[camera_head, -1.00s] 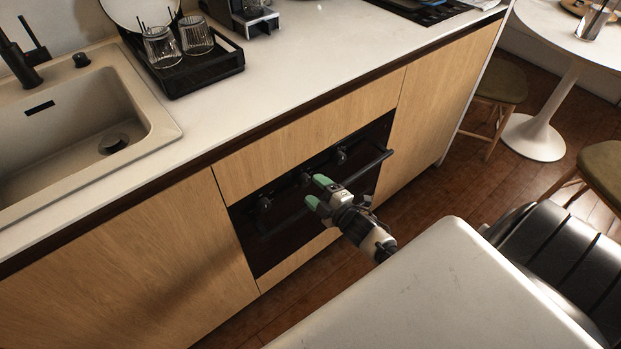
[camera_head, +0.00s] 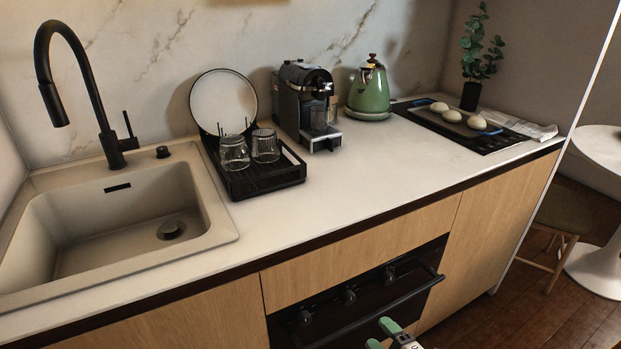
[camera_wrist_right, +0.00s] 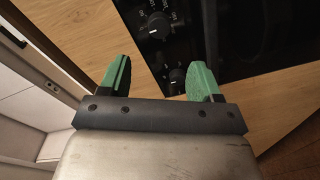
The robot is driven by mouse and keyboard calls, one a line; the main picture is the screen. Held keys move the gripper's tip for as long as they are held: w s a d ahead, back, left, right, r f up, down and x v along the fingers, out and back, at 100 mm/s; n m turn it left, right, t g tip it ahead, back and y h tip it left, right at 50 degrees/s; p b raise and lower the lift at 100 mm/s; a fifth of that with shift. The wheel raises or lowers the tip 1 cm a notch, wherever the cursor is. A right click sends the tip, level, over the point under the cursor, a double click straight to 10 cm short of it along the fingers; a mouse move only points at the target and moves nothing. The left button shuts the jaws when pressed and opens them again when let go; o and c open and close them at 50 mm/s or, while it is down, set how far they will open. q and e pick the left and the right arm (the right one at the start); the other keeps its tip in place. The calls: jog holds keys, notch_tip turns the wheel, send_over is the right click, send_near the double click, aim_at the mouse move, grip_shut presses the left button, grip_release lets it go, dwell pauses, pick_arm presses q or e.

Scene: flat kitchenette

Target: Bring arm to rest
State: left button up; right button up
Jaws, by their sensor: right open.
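My right gripper (camera_head: 383,335) shows at the bottom edge of the head view, in front of the black oven (camera_head: 360,300). Only its green fingertips and a bit of its body are in that view. In the right wrist view its two green fingers (camera_wrist_right: 158,80) stand wide apart with nothing between them. The oven's black panel and knobs (camera_wrist_right: 157,22) lie beyond the fingers in the wrist view. My left gripper is not in view.
The worktop (camera_head: 330,190) carries a dish rack (camera_head: 262,182) with glasses, a coffee machine (camera_head: 308,105), a green kettle (camera_head: 369,92) and a hob with a tray (camera_head: 465,123). A sink (camera_head: 115,225) is at left. The oven handle (camera_head: 380,308) sticks out near my right gripper.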

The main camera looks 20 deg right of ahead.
jog(key=s+a+f+m+g+h+p, duration=0.15)
jog(key=s+f+m+g, duration=0.3)
jog(key=f, duration=0.45)
jog(key=s+a+f+m+g+h+p, duration=0.1)
jog(key=s+a+f+m+g+p, duration=0.15)
jog(key=s+f, duration=0.5)
jog(key=s+a+f+m+g+p, duration=0.1)
jog(key=s+a+f+g, duration=0.1)
jog(key=s, duration=0.5)
jog(key=s+a+f+m+g+p, duration=0.1)
jog(key=s+a+f+m+g, duration=0.1)
jog(key=s+f+g, duration=0.2)
jog(key=s+a+f+m+g, duration=0.2)
jog(key=s+f, duration=0.3)
jog(key=s, duration=0.5)
jog(key=shift+s+a+g+p, duration=0.2)
jog(key=shift+s+g+p, duration=0.2)
jog(key=shift+g, duration=0.3)
